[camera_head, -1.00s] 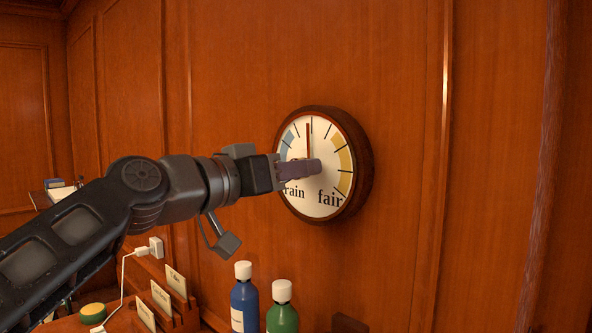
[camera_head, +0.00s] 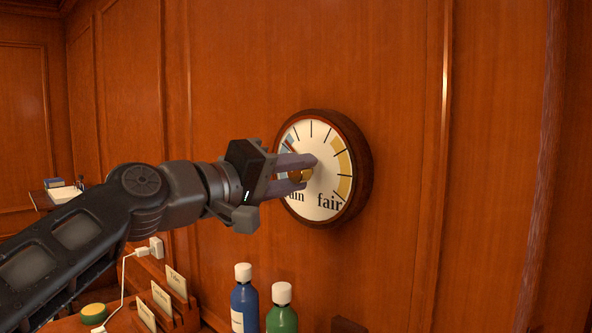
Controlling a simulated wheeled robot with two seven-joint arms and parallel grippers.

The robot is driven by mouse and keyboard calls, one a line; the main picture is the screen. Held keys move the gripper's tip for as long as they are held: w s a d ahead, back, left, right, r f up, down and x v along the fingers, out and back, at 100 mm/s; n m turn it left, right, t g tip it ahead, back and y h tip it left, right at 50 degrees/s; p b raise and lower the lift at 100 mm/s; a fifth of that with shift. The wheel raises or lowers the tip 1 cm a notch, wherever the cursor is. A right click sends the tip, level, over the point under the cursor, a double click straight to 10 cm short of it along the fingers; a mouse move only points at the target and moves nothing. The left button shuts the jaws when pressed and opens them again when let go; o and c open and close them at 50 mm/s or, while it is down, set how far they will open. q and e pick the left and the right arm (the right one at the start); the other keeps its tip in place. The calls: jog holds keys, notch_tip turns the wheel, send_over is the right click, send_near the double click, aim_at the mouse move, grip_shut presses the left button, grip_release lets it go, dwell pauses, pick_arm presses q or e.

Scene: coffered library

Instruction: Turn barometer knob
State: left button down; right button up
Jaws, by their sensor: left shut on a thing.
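The round barometer (camera_head: 327,190) with a dark wooden rim hangs on the panelled wall. Its white face has a blue band at left, a yellow band at right, and the words "rain", partly covered, and "fair". The red needle (camera_head: 291,146) points up and left, toward the blue band. My left gripper (camera_head: 308,168) reaches in from the left, in front of the dial. Its fingers are shut on the brass knob (camera_head: 302,175) at the dial's middle, one above and one below. My right gripper is not in view.
A blue bottle (camera_head: 244,300) and a green bottle (camera_head: 282,310) with white caps stand below the barometer. A wooden card holder (camera_head: 183,317), a white plug (camera_head: 156,247) with cable, and a yellow-green round pad (camera_head: 93,312) are at lower left. The wall right of the barometer is clear.

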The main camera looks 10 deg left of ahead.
pick_arm(q)
jog(key=n+p, duration=0.1)
jog(key=n, duration=0.3)
jog(key=shift+r+n, duration=0.15)
jog(key=shift+n, duration=0.15)
jog(key=shift+n+p, duration=0.75)
jog(key=shift+n, duration=0.85)
jog(key=c, duration=1.1)
grip_release()
jog(key=shift+o, duration=0.2)
jog(key=b+v, duration=0.2)
jog(key=v, duration=0.5)
jog(key=shift+s+a, duration=0.2)
jog(key=shift+s, duration=0.15)
